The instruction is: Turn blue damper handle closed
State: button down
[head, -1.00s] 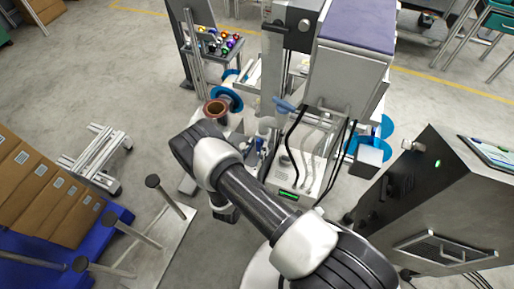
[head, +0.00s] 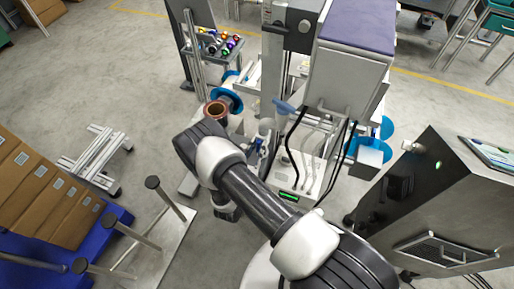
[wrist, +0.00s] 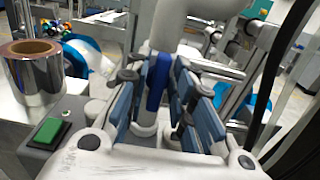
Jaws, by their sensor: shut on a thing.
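The blue damper handle (wrist: 158,80) stands nearly upright in the middle of the wrist view, below a pale grey pipe (wrist: 180,32). My gripper (wrist: 165,95) has its blue-padded fingers on both sides of the handle and is shut on it. The lower end of the handle is partly hidden between the fingers. In the head view, my arm covers much of the area around the gripper, so the grip is hard to make out there.
A shiny film roll (wrist: 32,68) and a green button box (wrist: 48,132) stand at the left in the wrist view. Black cables (wrist: 275,70) hang close at the right. In the head view, a steel cabinet (head: 440,205) stands at the right.

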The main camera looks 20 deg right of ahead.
jog(key=shift+n, duration=0.3)
jog(key=n+b, duration=0.1)
jog(key=n, duration=0.2)
jog(key=shift+w+a+f+n+b, duration=0.15)
jog(key=shift+n+b, duration=0.15)
jog(key=shift+b, duration=0.05)
jog(key=shift+w+a+f+n+b, duration=0.15)
jog(key=shift+n+b, duration=0.35)
jog(key=shift+n, duration=1.75)
jog(key=shift+s+f+n+b, duration=0.15)
jog(key=shift+n+b, duration=0.4)
jog(key=shift+n, duration=1.75)
jog(key=shift+w+a+f+n+b, duration=0.15)
jog(key=shift+n+b, duration=0.35)
jog(key=shift+n, duration=1.75)
jog(key=c, duration=1.6)
grip_release()
